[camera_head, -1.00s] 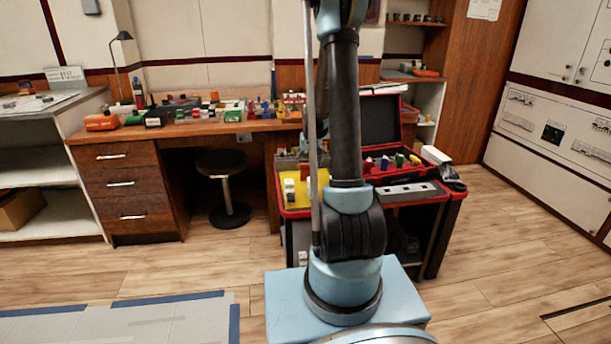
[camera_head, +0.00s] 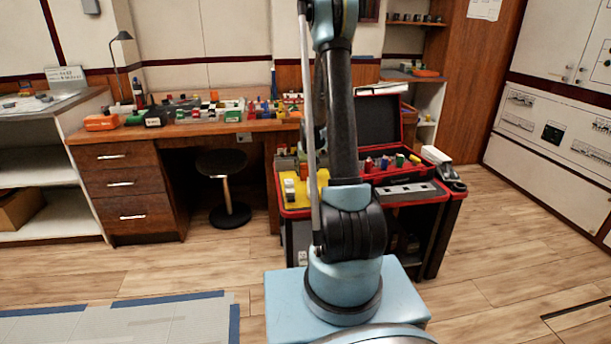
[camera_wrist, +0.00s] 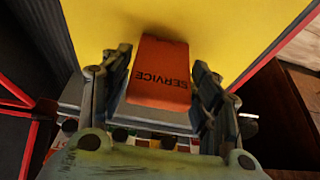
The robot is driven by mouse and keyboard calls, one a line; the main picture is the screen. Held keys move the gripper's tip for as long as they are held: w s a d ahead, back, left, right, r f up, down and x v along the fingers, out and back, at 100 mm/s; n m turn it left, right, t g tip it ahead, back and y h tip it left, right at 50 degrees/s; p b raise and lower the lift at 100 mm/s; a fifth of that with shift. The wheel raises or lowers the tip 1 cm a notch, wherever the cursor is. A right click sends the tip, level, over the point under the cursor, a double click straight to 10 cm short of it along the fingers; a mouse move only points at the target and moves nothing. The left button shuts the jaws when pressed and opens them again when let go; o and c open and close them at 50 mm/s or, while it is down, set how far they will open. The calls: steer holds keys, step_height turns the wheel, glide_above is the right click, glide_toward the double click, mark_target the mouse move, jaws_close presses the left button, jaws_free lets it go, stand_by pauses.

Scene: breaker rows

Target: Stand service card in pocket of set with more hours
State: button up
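The orange service card (camera_wrist: 157,85), with "SERVICE" printed on it, shows in the wrist view, its lettering upside down. It lies between the two fingers of my gripper (camera_wrist: 163,65), with its far end reaching a little past the fingertips. The fingers are spread about as wide as the card and lie close to both of its side edges. I cannot tell whether they press on it. A flat yellow surface (camera_wrist: 225,30) is behind the card. In the head view my arm hides the gripper and the card. I cannot make out the sets, their pockets or any hours.
A red-edged trolley (camera_head: 410,207) with an open red case (camera_head: 375,120) stands behind my arm. A wooden desk (camera_head: 255,127) with many small coloured parts is at the back left, with a stool (camera_head: 228,190) below it. A grey slab (camera_wrist: 75,90) crosses under the card.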

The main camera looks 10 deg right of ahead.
steer(key=c, duration=0.5)
